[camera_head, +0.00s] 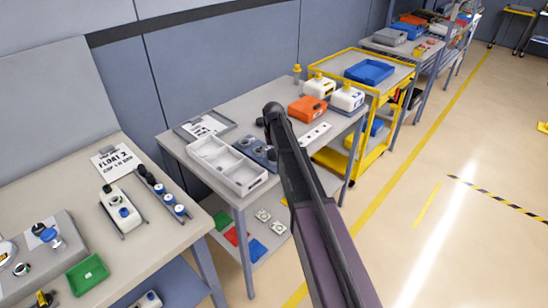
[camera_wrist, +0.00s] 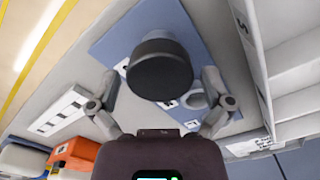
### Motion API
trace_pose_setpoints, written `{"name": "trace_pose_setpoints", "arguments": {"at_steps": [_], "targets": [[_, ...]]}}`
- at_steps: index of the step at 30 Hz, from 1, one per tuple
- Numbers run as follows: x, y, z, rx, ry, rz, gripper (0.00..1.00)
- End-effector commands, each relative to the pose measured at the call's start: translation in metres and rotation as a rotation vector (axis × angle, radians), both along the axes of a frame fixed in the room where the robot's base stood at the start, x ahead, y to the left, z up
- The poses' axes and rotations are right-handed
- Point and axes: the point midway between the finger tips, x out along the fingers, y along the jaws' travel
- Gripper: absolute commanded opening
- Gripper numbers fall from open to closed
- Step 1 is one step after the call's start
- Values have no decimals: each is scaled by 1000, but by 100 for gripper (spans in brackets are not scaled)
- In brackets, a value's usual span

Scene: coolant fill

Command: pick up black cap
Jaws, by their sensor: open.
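A black round cap (camera_wrist: 160,72) shows from above in the wrist view, over a blue mat (camera_wrist: 108,42) on the workbench. My gripper (camera_wrist: 160,77) is open, with one finger on each side of the cap and a small gap on both sides. The cap appears to be between the fingertips and not gripped. In the head view, my arm reaches over the bench by the blue mat (camera_head: 251,143) and hides the cap.
An orange box (camera_head: 306,109) and white jugs (camera_head: 347,99) stand further right. A clipboard (camera_head: 204,127) lies behind the tray.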

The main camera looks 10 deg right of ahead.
Motion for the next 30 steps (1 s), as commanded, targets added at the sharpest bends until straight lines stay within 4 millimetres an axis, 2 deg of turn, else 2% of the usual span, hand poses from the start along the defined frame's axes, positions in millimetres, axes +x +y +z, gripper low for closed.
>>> {"name": "trace_pose_setpoints", "arguments": {"at_steps": [13,18,19,23,24,30], "targets": [[0,0,0,0,0,0,100],[0,0,0,0,0,0,50],[0,0,0,0,0,0,43],[0,0,0,0,0,0,42],[0,0,0,0,0,0,36],[0,0,0,0,0,1,36]]}}
